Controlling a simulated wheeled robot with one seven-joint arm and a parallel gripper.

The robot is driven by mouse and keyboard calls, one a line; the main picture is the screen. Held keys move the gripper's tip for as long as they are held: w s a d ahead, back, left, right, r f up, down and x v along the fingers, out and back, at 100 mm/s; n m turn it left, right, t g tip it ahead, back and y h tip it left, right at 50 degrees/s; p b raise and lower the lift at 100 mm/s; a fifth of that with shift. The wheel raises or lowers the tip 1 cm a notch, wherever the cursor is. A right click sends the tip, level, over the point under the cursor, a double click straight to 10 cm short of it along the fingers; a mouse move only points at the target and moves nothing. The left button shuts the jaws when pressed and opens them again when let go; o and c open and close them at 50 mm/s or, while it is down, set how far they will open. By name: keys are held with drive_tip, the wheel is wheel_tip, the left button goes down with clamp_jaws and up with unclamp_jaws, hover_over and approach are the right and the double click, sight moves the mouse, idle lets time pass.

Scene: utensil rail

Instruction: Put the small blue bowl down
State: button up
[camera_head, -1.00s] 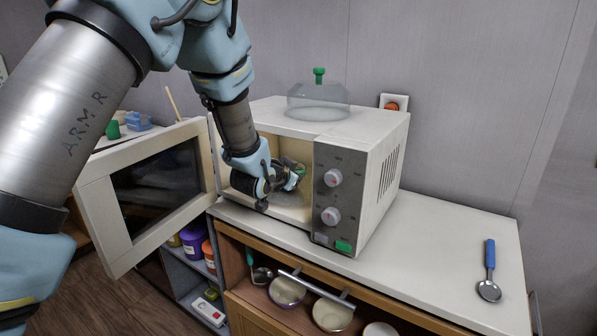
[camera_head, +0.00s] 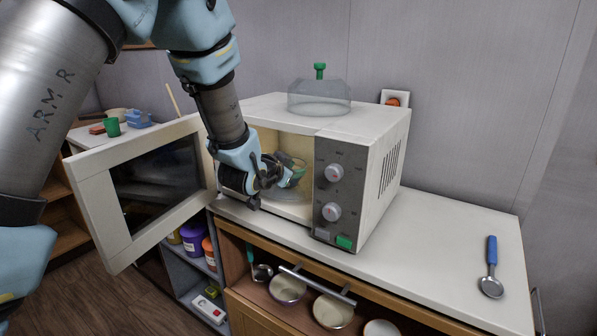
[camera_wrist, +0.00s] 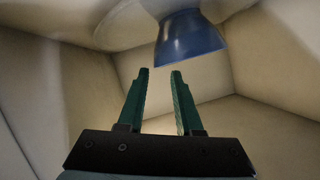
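The small blue bowl (camera_wrist: 190,38) shows in the wrist view beyond my fingertips, with its narrow end against a pale round surface (camera_wrist: 130,24). I cannot make the bowl out in the head view. My gripper (camera_wrist: 160,72) has two green fingers set apart, with nothing between them. A gap separates them from the bowl. In the head view, my gripper (camera_head: 297,170) reaches into the open microwave (camera_head: 375,165), and my wrist hides part of the inside.
The microwave door (camera_head: 85,205) stands wide open on the left. A clear cover with a green knob (camera_head: 319,98) sits on top. A blue-handled ladle (camera_head: 491,265) lies on the counter (camera_head: 440,250), which is otherwise clear at right. Bowls (camera_head: 333,312) sit in a compartment below.

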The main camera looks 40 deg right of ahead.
drive_tip(key=b+v, duration=0.1)
drive_tip(key=v, duration=0.7)
drive_tip(key=shift+s+a+b, duration=0.2)
drive_tip(key=shift+a+b, duration=0.1)
drive_tip(key=shift+b, duration=0.05)
drive_tip(key=shift+r, duration=0.1)
